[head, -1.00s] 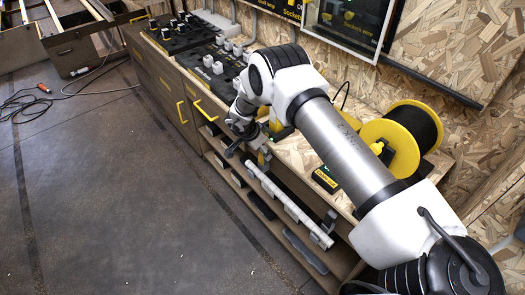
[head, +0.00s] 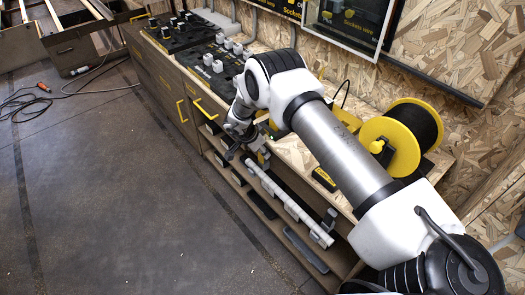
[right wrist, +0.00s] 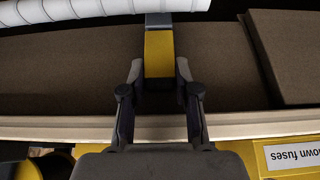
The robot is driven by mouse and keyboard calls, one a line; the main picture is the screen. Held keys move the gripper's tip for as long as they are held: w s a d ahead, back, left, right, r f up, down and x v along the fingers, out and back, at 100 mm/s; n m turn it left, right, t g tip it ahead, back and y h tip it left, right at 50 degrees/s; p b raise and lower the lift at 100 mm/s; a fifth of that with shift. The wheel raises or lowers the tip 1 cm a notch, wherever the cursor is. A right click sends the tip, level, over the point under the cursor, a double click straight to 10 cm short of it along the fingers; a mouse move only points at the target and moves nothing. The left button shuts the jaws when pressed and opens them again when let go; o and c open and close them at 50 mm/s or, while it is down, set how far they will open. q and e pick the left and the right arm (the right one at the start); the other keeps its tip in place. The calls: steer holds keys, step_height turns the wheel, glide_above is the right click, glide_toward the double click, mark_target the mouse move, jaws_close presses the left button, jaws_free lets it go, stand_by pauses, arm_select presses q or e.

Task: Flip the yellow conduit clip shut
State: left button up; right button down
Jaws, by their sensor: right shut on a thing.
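The yellow conduit clip (right wrist: 159,54) shows in the right wrist view as a yellow strap with a grey end, reaching up to the white ribbed conduit (right wrist: 90,11). My right gripper (right wrist: 159,80) has its two fingers on either side of the strap, shut on it. In the head view the clip (head: 262,156) is a small yellow spot at the upper end of the pale conduit (head: 290,205), along the bench front. My right gripper (head: 244,146) is beside it there, partly hiding it. Whether the clip is closed around the conduit cannot be told. My left gripper is not in view.
A yellow cable reel (head: 395,145) stands on the bench top (head: 297,153). Black panels with white sockets (head: 208,65) lie farther along the bench. Open shelves with dark bars (head: 305,250) sit below the conduit.

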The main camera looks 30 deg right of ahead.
mark_target(260, 159)
steer(key=h+b, duration=0.1)
steer(key=a+h+b, duration=0.1)
steer(key=shift+a+f+h, duration=0.25)
steer(key=shift+f+h, duration=0.05)
steer(key=a+f+h+b, duration=0.1)
steer(key=h+b, duration=0.2)
steer(key=b, duration=0.2)
steer(key=a+f+h+b, duration=0.1)
steer(key=h+b, duration=0.2)
steer(key=b, duration=0.2)
steer(key=a+f+t+h+b, duration=0.1)
steer(key=a+h+b, duration=0.1)
steer(key=h+b, duration=0.2)
steer(key=shift+s+f+b, duration=0.2)
steer(key=shift+b, duration=0.55)
steer(key=h+b, duration=0.2)
steer(key=b, duration=0.3)
steer(key=f+h+b, duration=0.1)
steer(key=h+b, duration=0.1)
steer(key=b, duration=0.3)
steer(key=h+b, duration=0.1)
steer(key=b, duration=0.5)
steer(key=shift+a+f+t+h, duration=0.3)
steer(key=shift+a+h, duration=0.1)
steer(key=c, duration=0.8)
jaws_free()
steer(key=shift+c, duration=0.2)
